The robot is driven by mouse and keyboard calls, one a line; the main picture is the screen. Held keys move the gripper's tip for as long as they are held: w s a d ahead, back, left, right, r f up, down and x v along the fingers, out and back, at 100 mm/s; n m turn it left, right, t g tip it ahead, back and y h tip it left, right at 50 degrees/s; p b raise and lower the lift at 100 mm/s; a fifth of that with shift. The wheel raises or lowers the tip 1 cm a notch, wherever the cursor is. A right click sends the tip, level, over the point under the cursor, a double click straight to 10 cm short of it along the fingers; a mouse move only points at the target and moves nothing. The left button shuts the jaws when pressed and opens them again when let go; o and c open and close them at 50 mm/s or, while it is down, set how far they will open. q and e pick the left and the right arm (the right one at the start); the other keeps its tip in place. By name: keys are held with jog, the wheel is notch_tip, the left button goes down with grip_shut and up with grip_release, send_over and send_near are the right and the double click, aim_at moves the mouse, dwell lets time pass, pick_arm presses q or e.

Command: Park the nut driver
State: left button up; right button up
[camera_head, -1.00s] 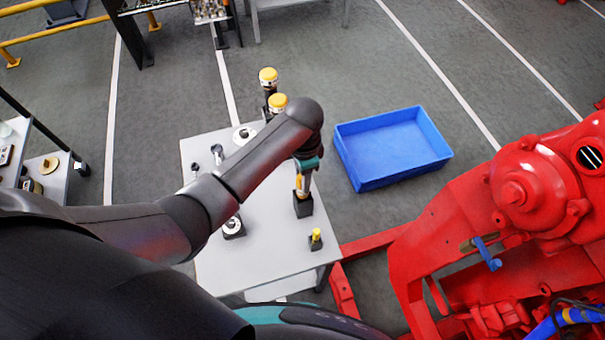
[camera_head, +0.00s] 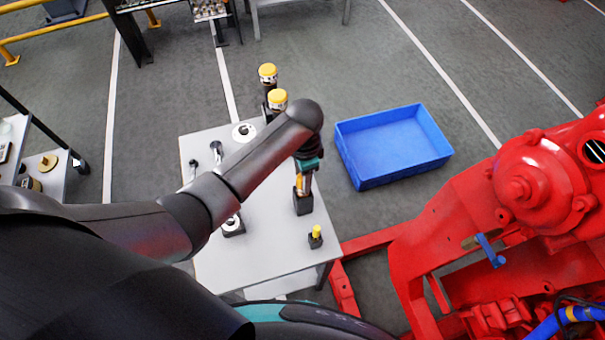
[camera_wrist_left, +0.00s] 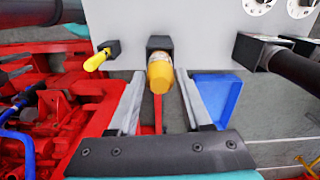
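The nut driver, with its yellow-orange handle (camera_head: 301,184), stands in a black holder (camera_head: 303,204) near the right edge of the light grey table (camera_head: 270,235). My left gripper (camera_head: 304,176) is just above it and pointing down. In the left wrist view, the fingers of my left gripper (camera_wrist_left: 160,78) are apart, one on each side of the handle (camera_wrist_left: 160,76). Gaps show between the fingers and the handle. The handle's lower end is at the black holder (camera_wrist_left: 160,43); the driver's shaft is hidden. My right gripper is not in view.
A small black block with a yellow piece (camera_head: 316,231) stands at the table's near right corner. Two yellow-capped tools (camera_head: 277,99) stand at the far edge. A blue crate (camera_head: 392,145) lies on the floor to the right, beside the red pumpset (camera_head: 530,190).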

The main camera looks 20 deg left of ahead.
pick_arm(q)
jog(key=o, duration=0.4)
jog(key=shift+c, duration=0.2)
jog(key=shift+r, duration=0.1)
notch_tip(320, 180, up, 15)
jog(key=p, duration=0.1)
jog(key=shift+p, duration=0.35)
jog(key=shift+d, duration=0.1)
